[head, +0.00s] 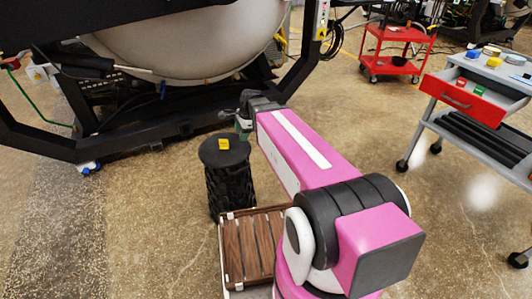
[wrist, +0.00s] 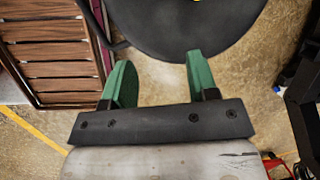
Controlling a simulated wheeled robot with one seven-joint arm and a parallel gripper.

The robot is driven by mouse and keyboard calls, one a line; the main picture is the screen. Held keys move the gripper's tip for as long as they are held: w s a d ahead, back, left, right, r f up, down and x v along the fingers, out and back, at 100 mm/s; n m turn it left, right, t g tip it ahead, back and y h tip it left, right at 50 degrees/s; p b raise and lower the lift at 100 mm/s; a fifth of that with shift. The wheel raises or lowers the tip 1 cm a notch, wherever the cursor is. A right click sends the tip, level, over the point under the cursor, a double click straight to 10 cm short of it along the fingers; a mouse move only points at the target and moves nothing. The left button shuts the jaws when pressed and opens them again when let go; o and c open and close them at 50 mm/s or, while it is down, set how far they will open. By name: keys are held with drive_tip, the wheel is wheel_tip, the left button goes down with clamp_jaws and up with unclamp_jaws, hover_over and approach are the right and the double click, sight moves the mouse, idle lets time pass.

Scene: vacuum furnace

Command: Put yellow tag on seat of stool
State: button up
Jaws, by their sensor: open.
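The yellow tag (head: 223,143) lies on the dark round seat of the stool (head: 212,155) in the head view. In the wrist view the seat (wrist: 175,28) fills the top middle, and only a sliver of the yellow tag shows at the top edge. My gripper (head: 243,126) is beside the seat's far right edge in the head view. In the wrist view its green fingers (wrist: 160,75) are spread apart with nothing between them, near the rim of the seat. The tag is clear of the fingers.
A slatted wooden platform (head: 247,240) stands in front of the stool. The large furnace vessel (head: 185,45) on its black frame is behind. A grey cart with a red drawer (head: 465,97) is at right, and a red trolley (head: 398,35) farther back. Floor between them is clear.

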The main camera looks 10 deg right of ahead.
drive_tip(key=s+d+f+n+h, duration=0.1)
drive_tip(key=s+d+f+n, duration=0.1)
drive_tip(key=s+d+n, duration=0.3)
drive_tip(key=s+d+f+n+h, duration=0.2)
drive_tip(key=s+d+n, duration=0.3)
drive_tip(key=s+n, duration=0.3)
drive_tip(key=shift+d+f+n+g, duration=0.3)
drive_tip(key=shift+n+g, duration=0.1)
drive_tip(key=shift+n, duration=0.7)
drive_tip(key=shift+c, duration=0.4)
